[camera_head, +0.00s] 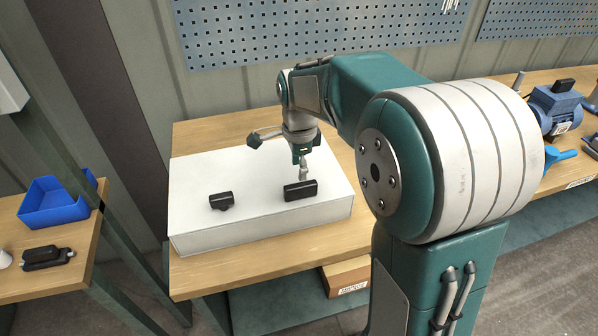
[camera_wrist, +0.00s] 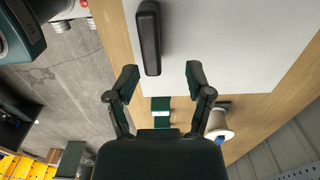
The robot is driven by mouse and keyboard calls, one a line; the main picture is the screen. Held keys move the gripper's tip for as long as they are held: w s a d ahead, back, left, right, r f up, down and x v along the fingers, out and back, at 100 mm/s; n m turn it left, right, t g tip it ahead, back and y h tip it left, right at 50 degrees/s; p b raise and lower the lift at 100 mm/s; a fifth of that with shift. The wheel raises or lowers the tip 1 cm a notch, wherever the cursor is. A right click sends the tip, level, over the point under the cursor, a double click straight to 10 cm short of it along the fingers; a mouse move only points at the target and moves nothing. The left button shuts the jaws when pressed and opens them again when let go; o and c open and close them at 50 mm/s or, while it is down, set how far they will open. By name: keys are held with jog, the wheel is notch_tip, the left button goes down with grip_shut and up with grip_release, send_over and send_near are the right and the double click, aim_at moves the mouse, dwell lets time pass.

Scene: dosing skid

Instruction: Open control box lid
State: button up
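The control box (camera_head: 215,230) is a low white box with a flat lid, lying on a wooden bench. Two black parts sit on its lid: a left one (camera_head: 221,201) and a right, handle-like one (camera_head: 300,190). My gripper (camera_head: 303,165) is over the lid, just behind the right black part; its fingers are hard to make out in the head view. In the wrist view, my gripper (camera_wrist: 161,76) is open, its two dark fingers apart with nothing held between them. A long black handle (camera_wrist: 149,38) lies on the white lid (camera_wrist: 235,40) ahead of the fingertips, slightly left of centre.
A blue bin (camera_head: 58,203) and a black item (camera_head: 47,257) are on a side bench at left. A blue motor (camera_head: 556,108) and tools stand on the bench at right. A cardboard box (camera_head: 345,277) is below the bench. A pegboard (camera_head: 300,30) backs the bench.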

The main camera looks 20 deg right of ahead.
notch_tip(320, 180, up, 9)
jog(key=w, duration=0.1)
dwell(1.2)
